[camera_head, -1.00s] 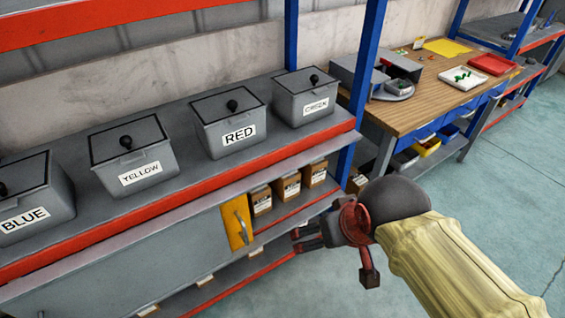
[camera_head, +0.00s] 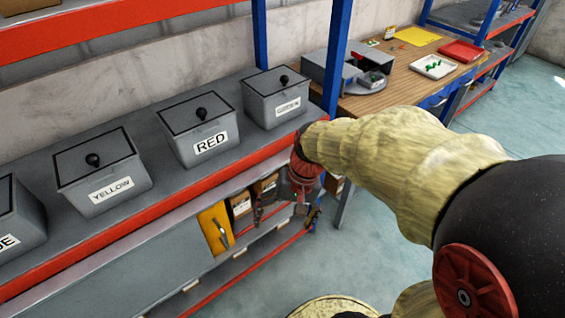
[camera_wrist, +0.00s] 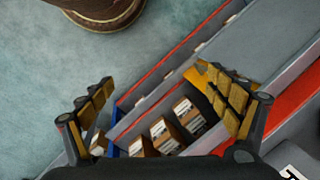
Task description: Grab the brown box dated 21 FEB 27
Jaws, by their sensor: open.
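Several brown boxes with white labels stand in a row on the lower shelf. In the head view one box (camera_head: 241,205) is left of my gripper (camera_head: 287,215), and another box (camera_head: 266,184) is partly hidden behind it. In the wrist view I see a right box (camera_wrist: 187,113), a middle box (camera_wrist: 165,135) and a left box (camera_wrist: 141,147) between the fingers of my gripper (camera_wrist: 160,108). The dates on the labels are too small to read, so I cannot tell which box is dated 21 FEB 27. My gripper is open, empty, and apart from the boxes, pointing down.
A blue post (camera_head: 338,55) stands right. A wooden workbench (camera_head: 400,85) is beyond; the floor is clear.

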